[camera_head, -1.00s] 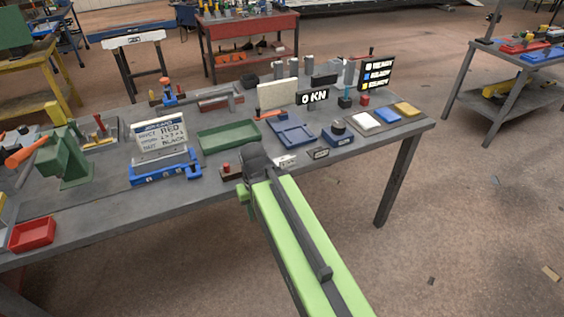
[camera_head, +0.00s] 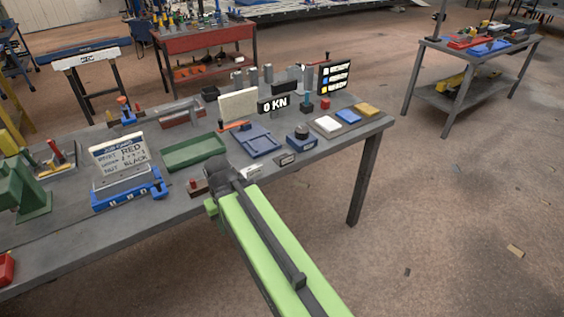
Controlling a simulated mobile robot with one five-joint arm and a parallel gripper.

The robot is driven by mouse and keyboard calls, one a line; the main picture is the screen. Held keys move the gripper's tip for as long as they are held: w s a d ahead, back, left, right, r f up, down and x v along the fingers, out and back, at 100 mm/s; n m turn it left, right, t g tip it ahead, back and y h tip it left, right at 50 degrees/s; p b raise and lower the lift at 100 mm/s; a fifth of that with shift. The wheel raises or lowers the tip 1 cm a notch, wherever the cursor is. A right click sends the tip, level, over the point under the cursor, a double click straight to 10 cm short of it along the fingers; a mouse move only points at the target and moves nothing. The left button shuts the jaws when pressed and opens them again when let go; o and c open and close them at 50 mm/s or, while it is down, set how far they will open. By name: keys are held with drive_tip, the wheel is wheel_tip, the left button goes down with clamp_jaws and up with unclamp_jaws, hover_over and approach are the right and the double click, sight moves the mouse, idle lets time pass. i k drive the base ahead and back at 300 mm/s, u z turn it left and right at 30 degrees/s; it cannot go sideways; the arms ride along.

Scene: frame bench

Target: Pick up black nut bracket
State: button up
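I cannot make out a black nut bracket for certain in the head view. A white card (camera_head: 121,157) with the printed words RED, NUT and BLACK stands in a blue holder (camera_head: 129,192) at the left of the bench. My green arm reaches from the bottom of the picture to the bench's front edge. The dark end of my arm, with my gripper (camera_head: 219,176), is in front of the green tray. Its fingers are not clearly seen, so I cannot tell whether it is open or holds anything.
On the grey bench (camera_head: 75,228) stand a green tray (camera_head: 194,152), a blue tray (camera_head: 256,140), a "0 KN" display (camera_head: 275,104) and white, blue and yellow pads (camera_head: 347,116). A green press (camera_head: 22,190) is at left. Open floor lies right of the bench.

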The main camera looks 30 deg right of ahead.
sight(282, 160)
drive_tip(key=u, duration=1.4)
drive_tip(key=k, duration=0.15)
drive_tip(key=u, duration=1.5)
drive_tip(key=k, duration=1.2)
drive_tip(key=z, duration=1.2)
drive_tip(key=i, duration=1.05)
drive_tip(key=u, duration=0.1)
